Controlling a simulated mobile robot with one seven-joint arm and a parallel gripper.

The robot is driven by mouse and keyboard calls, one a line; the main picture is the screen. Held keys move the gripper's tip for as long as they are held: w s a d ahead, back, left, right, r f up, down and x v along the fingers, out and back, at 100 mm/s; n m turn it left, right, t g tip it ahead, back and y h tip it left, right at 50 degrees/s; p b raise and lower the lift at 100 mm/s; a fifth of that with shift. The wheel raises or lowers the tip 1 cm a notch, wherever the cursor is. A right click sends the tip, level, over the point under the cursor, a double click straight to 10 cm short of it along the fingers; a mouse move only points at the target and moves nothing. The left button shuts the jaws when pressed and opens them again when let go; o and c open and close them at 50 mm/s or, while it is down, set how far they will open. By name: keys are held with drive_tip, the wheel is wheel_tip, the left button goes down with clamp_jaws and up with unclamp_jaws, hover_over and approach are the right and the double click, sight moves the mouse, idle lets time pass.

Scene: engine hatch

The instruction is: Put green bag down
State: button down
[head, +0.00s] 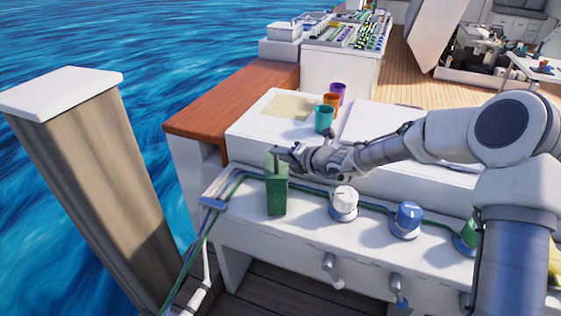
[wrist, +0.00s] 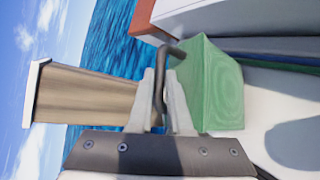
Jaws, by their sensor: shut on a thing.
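The green bag (head: 277,188) is an upright green block-shaped bag with a dark handle on top, at the left part of the white counter (head: 318,232). My gripper (head: 281,153) is at the top of the bag, shut on its handle. In the wrist view the dark handle (wrist: 159,82) lies between my two light fingers (wrist: 163,103), and the bag's green side (wrist: 211,88) is just right of them. Whether the bag's base touches the counter or hangs slightly above it, I cannot tell.
A green hose (head: 320,187) runs along the counter behind the bag. A white-capped fitting (head: 344,199) and a blue one (head: 407,217) stand to its right. Teal (head: 323,119), orange and purple cups stand behind. A wooden post (head: 85,185) rises at left, with water beyond.

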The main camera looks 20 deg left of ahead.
drive_tip(key=shift+f, duration=0.25)
drive_tip(key=shift+f, duration=0.1)
drive_tip(key=c, duration=0.8)
unclamp_jaws()
drive_tip(key=shift+f, duration=0.15)
drive_tip(key=shift+c, duration=0.2)
drive_tip(key=shift+r, duration=0.2)
drive_tip(key=shift+s+d+r, duration=0.15)
drive_tip(key=shift+d+r, duration=0.05)
drive_tip(key=shift+d, duration=0.1)
drive_tip(key=p+v, duration=0.3)
drive_tip(key=v, duration=0.8)
drive_tip(key=shift+d, duration=0.2)
